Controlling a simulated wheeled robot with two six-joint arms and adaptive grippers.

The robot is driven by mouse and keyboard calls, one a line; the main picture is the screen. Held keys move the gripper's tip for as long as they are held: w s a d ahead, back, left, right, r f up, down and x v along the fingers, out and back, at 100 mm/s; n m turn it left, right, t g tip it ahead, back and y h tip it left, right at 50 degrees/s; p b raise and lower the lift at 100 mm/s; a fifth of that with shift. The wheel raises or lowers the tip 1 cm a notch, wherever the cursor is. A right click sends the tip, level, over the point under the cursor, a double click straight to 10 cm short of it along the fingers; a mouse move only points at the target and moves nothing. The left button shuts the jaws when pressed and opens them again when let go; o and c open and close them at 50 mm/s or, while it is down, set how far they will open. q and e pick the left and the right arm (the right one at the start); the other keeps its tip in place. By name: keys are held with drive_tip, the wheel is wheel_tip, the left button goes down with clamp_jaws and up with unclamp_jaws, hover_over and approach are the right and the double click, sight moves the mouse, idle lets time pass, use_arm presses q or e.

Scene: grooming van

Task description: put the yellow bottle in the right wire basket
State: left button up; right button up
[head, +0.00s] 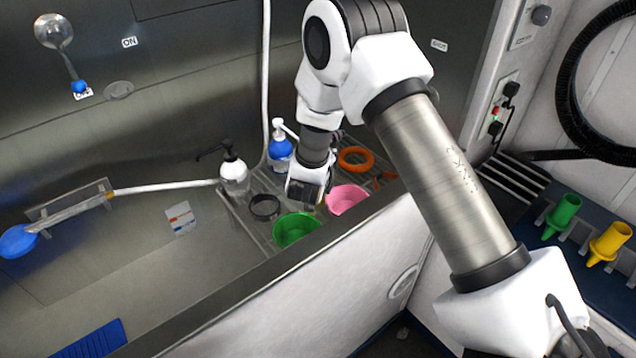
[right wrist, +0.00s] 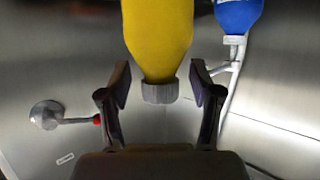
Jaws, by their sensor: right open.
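The yellow bottle (right wrist: 158,38) with a grey cap (right wrist: 160,93) shows in the right wrist view, appearing cap-down there. My right gripper (right wrist: 160,84) is open, with one finger on each side of the cap and visible gaps between. In the head view my right gripper (head: 308,192) is low over the ribbed tray, and the yellow bottle cannot be made out there, apparently hidden by the gripper and arm. I cannot make out a wire basket in either view. My left gripper is not in view.
Around my right gripper stand a blue pump bottle (head: 280,155), a black-pump bottle (head: 234,178), a black ring (head: 264,207), a green bowl (head: 297,232), a pink bowl (head: 347,200) and an orange ring (head: 356,159). The steel basin (head: 130,255) at left is mostly clear.

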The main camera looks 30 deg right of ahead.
drive_tip(key=shift+s+a+r, duration=0.1)
drive_tip(key=shift+r, duration=0.05)
drive_tip(key=shift+c, duration=0.9)
clamp_jaws()
drive_tip(key=shift+r, duration=0.15)
